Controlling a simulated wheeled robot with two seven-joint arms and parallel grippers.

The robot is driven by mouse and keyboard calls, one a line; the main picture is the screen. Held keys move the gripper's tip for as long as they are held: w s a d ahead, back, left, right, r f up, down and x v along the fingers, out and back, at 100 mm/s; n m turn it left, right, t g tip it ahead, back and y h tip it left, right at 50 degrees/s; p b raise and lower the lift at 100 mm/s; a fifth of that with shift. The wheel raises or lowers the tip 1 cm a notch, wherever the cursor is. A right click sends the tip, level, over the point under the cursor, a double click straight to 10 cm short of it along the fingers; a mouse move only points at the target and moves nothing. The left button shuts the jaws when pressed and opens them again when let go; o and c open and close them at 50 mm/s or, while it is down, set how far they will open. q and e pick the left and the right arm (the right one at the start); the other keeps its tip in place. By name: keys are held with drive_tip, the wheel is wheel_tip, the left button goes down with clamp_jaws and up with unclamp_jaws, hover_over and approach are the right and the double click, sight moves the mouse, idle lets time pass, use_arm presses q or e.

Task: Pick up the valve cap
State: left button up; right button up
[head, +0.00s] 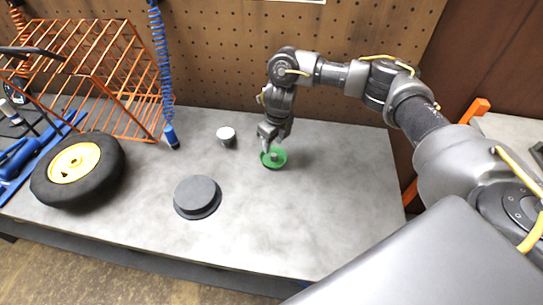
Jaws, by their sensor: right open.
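A small green dish (279,163) stands on the grey workbench, right of its middle. My right gripper (270,150) points down over the dish, its fingertips at or just above it. The gripper is open. A small greyish thing (274,156) shows in the dish between and below the fingertips. It may be the valve cap, but it is too small and too covered by the fingers to be sure. I cannot tell whether the fingers touch it. My left gripper is not in view.
A wheel with a yellow hub (75,163), an orange wire cage (110,62) and a blue jack (28,160) fill the left. A blue coiled hose (162,70) hangs behind. A white-topped cup (226,134) and a dark round block (197,195) stand mid-bench. The bench's right side is clear.

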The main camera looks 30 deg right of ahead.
sight(274, 155)
drive_tip(key=shift+s+f, duration=0.45)
wheel_tip(274, 155, down, 3)
drive_tip(key=shift+w+f, duration=0.15)
drive_tip(key=shift+f, duration=0.05)
drive_tip(key=shift+w+f, duration=0.15)
drive_tip(key=shift+f, duration=0.05)
drive_tip(key=shift+s+r, duration=0.15)
drive_tip(key=shift+s, duration=0.05)
drive_tip(key=shift+c, duration=0.6)
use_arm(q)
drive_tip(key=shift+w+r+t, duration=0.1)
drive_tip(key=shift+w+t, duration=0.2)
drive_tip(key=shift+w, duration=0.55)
use_arm(e)
clamp_jaws()
